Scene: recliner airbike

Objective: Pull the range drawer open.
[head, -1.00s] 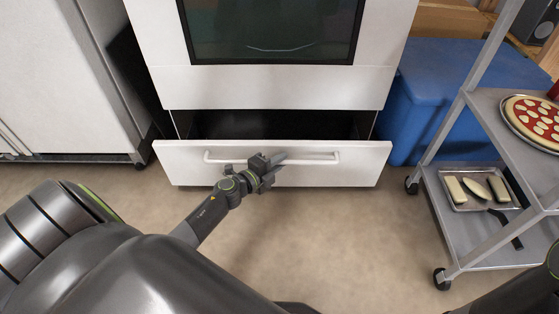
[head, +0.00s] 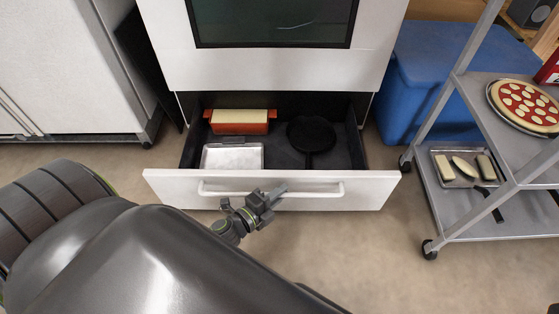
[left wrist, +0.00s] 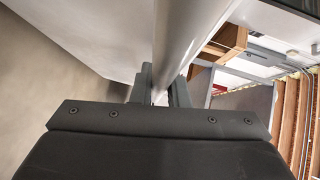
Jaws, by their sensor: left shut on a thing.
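The white range drawer (head: 165,188) stands well open below the range (head: 270,72), and its dark inside shows. A white bar handle (head: 325,189) runs along the drawer front. My left gripper (head: 270,194) is shut on the handle near its middle. In the left wrist view the handle (left wrist: 185,45) passes between the two fingers (left wrist: 158,88). My right gripper is not in view.
Inside the drawer are a red dish (head: 240,122), a metal tray (head: 232,157) and a black pan (head: 311,134). A blue bin (head: 435,75) stands right of the range. A wheeled cart (head: 475,226) holding a pizza (head: 525,104) stands at right. Floor in front is clear.

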